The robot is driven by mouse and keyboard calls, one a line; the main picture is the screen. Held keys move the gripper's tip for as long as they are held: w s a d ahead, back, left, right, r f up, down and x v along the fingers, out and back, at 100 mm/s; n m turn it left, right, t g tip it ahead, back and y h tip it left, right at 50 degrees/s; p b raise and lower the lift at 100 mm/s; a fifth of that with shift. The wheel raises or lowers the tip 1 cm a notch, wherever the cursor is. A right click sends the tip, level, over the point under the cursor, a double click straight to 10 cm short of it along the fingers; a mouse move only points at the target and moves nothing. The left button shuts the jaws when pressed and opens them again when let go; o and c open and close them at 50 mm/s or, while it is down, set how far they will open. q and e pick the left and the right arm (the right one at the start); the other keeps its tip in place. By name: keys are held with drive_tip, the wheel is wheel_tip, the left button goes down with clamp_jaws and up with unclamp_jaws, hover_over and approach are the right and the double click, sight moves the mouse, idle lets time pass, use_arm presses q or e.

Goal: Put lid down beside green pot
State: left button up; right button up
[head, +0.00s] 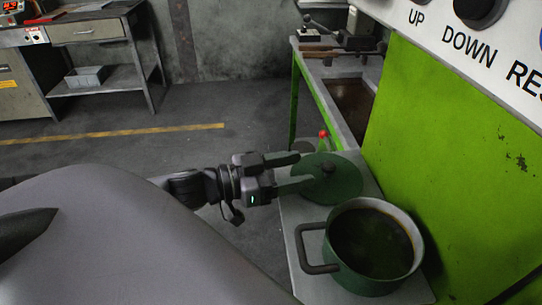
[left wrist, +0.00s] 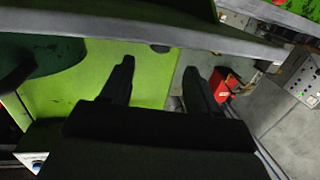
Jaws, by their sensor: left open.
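The dark green lid (head: 345,183) with a dark knob lies on the grey worktop, just behind the green pot. It appears flat, knob up. The pot (head: 349,274) stands open at the front, with dark brown contents and a handle on its left. My left gripper (head: 303,171) is at the lid's left edge, its fingers spread and pointing toward the knob. Nothing is held between them; whether they touch the lid is unclear. The left wrist view also shows the fingers (left wrist: 160,82) apart and empty. My right gripper is out of sight.
A bright green press panel (head: 455,150) rises right of the worktop, below a control board with buttons. A small red-topped item (head: 323,134) is behind the lid. A bench (head: 95,30) stands at the far left. Floor between is clear.

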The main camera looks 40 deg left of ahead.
use_arm(q)
drive_tip(key=shift+v, duration=2.1)
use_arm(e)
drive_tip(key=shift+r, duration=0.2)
